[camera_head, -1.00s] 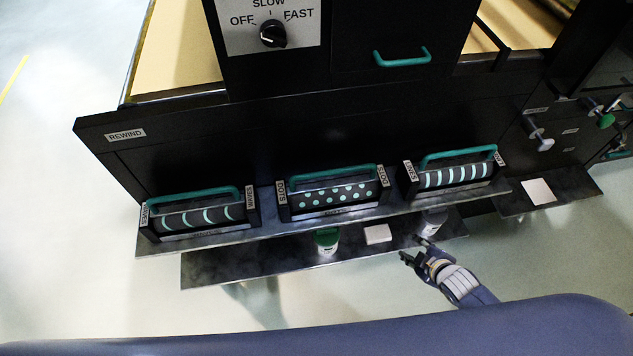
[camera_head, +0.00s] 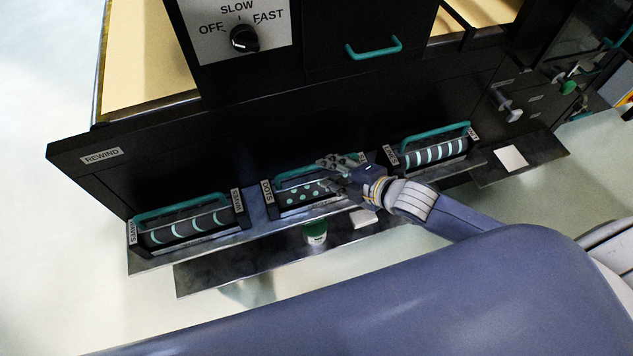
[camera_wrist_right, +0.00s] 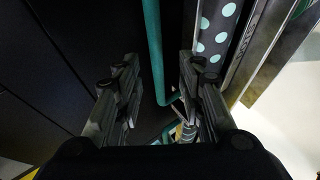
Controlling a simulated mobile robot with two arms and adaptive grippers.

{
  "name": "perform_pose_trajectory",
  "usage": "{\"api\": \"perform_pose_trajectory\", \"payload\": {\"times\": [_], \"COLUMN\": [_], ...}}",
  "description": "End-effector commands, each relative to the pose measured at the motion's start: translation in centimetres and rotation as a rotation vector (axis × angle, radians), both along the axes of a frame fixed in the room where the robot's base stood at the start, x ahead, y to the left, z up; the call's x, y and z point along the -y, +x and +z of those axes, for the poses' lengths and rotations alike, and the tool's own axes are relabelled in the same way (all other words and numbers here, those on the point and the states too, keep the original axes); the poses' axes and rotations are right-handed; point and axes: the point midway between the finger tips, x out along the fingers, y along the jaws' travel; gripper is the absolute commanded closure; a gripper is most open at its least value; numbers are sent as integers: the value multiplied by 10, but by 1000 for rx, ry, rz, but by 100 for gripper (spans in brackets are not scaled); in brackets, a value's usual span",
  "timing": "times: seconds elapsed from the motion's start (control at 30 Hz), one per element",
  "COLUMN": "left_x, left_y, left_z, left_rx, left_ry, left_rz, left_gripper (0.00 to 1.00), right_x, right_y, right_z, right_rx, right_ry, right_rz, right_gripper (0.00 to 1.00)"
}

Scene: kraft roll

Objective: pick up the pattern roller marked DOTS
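The DOTS roller (camera_head: 299,195), dark with mint dots, sits in its cradle in the middle of the upper shelf, its DOTS label (camera_head: 267,192) at the left end. Its green handle (camera_head: 291,174) runs along the top. My right gripper (camera_head: 325,174) is over the right part of this roller and hides its right end. In the right wrist view the gripper (camera_wrist_right: 159,72) is open, with the green handle (camera_wrist_right: 153,40) between its two fingers and gaps on both sides. The dotted barrel (camera_wrist_right: 217,30) shows beyond the right finger. My left gripper is not in view.
The waves roller (camera_head: 187,227) stands to the left and a lined roller (camera_head: 434,153) to the right on the same shelf (camera_head: 172,258). A green-lidded jar (camera_head: 315,233) and a pale block (camera_head: 363,218) are on the lower shelf (camera_head: 215,275). The black machine front rises behind.

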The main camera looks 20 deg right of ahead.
Motion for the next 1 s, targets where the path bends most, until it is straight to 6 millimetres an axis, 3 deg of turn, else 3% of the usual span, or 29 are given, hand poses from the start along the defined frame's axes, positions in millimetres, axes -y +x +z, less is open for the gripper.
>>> {"api": "perform_pose_trajectory", "payload": {"times": [0.57,0.9,1.0], "left_x": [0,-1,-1], "left_y": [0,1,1], "left_z": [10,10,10], "left_rx": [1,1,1], "left_ry": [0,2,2], "left_rz": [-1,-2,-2], "left_gripper": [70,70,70], "right_x": [-24,-26,-26], "right_y": [44,47,47], "right_z": [-25,-29,-29], "right_rx": [0,-1,-1], "right_ry": [1,0,0], "right_rz": [0,1,1], "right_gripper": [64,64,87]}}
